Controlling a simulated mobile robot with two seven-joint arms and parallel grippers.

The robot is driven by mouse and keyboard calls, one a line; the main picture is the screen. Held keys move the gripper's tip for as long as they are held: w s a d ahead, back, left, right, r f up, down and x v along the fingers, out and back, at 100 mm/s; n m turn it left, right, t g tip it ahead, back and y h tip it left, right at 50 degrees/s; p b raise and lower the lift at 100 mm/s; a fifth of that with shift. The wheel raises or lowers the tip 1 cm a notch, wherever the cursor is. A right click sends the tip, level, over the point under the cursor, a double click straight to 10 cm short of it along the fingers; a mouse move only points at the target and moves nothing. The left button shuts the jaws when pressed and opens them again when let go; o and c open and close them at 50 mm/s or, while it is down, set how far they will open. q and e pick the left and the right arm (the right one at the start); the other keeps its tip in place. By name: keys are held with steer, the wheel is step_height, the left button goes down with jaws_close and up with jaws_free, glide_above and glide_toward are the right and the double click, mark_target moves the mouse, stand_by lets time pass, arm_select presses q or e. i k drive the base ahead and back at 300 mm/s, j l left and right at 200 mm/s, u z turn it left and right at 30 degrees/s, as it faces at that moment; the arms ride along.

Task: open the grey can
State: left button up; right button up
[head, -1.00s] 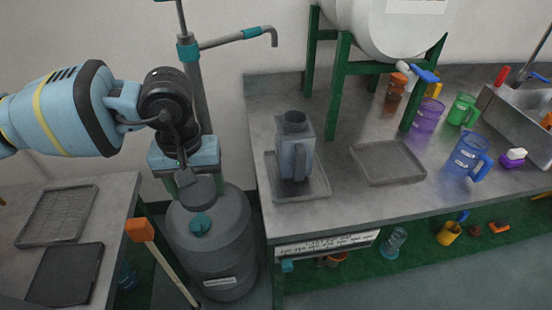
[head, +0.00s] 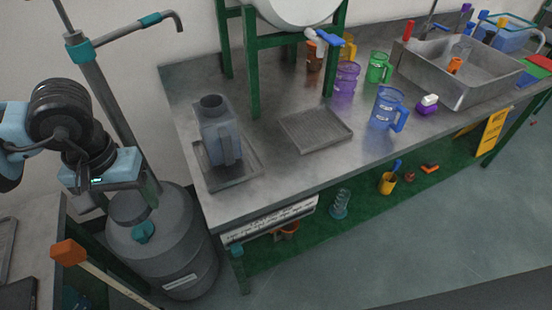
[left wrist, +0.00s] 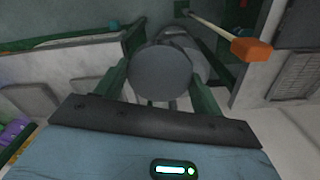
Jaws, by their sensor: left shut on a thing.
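The grey can, a large drum (head: 165,250) with a teal cap (head: 143,232) on its shoulder, stands on the floor left of the workbench. My left gripper (head: 125,195) is over its top, with its green fingers around the round grey lid (head: 130,208). In the left wrist view, the lid (left wrist: 160,76) sits between the two fingers of the left gripper (left wrist: 160,88), and the gripper is shut on it. I cannot tell whether the lid is seated or raised from the drum. My right gripper is not in view.
An orange-tipped handle (head: 68,252) slants in front of the drum, and a grey pipe stand (head: 105,95) rises behind it. The workbench (head: 275,175) holds a grey jug (head: 220,135), an empty tray (head: 315,130), coloured mugs and a sink (head: 470,85). Floor at lower right is clear.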

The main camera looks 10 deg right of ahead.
mark_target(216, 122)
steer(key=i+l, duration=0.1)
steer(key=l, duration=0.35)
steer(key=i+l, duration=0.1)
steer(key=l, duration=0.35)
steer(key=i+l, duration=0.15)
steer(key=l, duration=0.35)
steer(key=j+u, duration=0.05)
